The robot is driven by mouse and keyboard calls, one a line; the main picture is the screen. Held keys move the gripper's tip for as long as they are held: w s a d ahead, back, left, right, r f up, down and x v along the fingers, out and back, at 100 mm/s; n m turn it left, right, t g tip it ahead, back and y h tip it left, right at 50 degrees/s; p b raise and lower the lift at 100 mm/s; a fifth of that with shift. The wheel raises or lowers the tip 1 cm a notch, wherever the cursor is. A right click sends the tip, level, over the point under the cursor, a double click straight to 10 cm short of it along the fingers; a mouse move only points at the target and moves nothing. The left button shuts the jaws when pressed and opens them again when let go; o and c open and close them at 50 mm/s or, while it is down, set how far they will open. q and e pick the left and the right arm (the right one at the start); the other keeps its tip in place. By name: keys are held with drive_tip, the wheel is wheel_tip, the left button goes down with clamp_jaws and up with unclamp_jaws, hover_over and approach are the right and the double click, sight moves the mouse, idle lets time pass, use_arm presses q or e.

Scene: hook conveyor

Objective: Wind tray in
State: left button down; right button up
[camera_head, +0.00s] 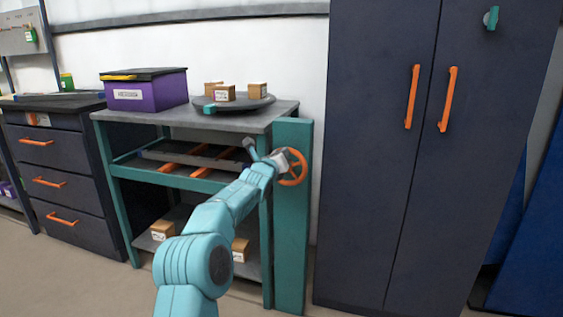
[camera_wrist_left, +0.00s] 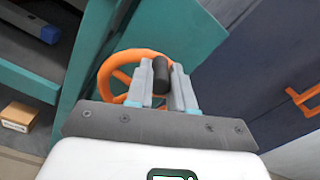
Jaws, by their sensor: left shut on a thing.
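An orange handwheel (camera_head: 294,167) is mounted on a teal post (camera_head: 292,225) at the right front of the workbench. It also shows in the left wrist view (camera_wrist_left: 107,72), with a dark crank knob (camera_wrist_left: 161,75) standing out from it. My left gripper (camera_wrist_left: 162,82) is shut on the knob; in the head view my left gripper (camera_head: 281,160) covers part of the wheel. The tray (camera_head: 195,160), a dark frame with orange strips, lies under the bench top (camera_head: 220,117). My arm hides its right part. My right gripper is not in view.
A purple box (camera_head: 146,90) and a dark turntable (camera_head: 262,101) with several small cartons stand on the bench top. More cartons lie on the lower shelf. A tall dark cabinet (camera_head: 375,150) stands right of the post. Drawers (camera_head: 65,180) stand at left.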

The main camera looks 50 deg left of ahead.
use_arm(q)
drive_tip(key=shift+w+d+m, duration=0.15)
drive_tip(key=shift+d+m, duration=0.05)
drive_tip(key=shift+m, duration=0.2)
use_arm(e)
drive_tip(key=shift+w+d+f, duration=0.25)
use_arm(q)
drive_tip(key=c, duration=1)
unclamp_jaws()
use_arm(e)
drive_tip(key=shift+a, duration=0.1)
use_arm(q)
wheel_tip(320, 180, up, 9)
drive_tip(key=p, duration=0.7)
drive_tip(key=shift+r+p, duration=0.2)
drive_tip(key=shift+p, duration=0.15)
wheel_tip(320, 180, up, 11)
drive_tip(key=p, duration=1)
drive_tip(key=shift+f, duration=0.15)
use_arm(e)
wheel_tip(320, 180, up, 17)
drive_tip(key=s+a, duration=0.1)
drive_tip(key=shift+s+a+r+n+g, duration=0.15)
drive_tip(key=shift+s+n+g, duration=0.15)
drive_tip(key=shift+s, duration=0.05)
